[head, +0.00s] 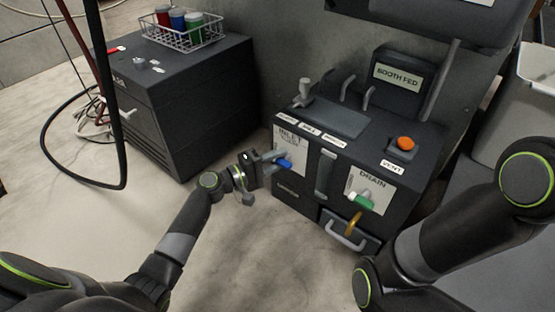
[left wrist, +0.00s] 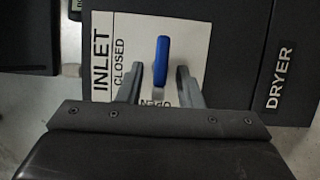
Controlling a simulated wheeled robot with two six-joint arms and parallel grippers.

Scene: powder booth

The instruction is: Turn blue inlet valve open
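The blue inlet valve handle (head: 285,163) is on the white INLET plate (head: 290,143) on the front of the dark booth cabinet. In the left wrist view the handle (left wrist: 162,58) stands upright in the picture, right of the word CLOSED. Its lower end is close to the word OPEN, which appears upside down. My left gripper (head: 274,158) is at the plate. In the left wrist view its fingers (left wrist: 159,84) are apart, one on each side of the handle's lower part, with gaps visible. My right gripper is out of view; only my right arm shows.
A green drain handle (head: 361,201) and a brass spout (head: 354,223) are to the right, above a drawer with a grey handle (head: 346,237). An orange button (head: 405,143) is on top. A dark cabinet (head: 180,95) with a wire basket (head: 186,38) stands left, near a hanging black hose (head: 122,150).

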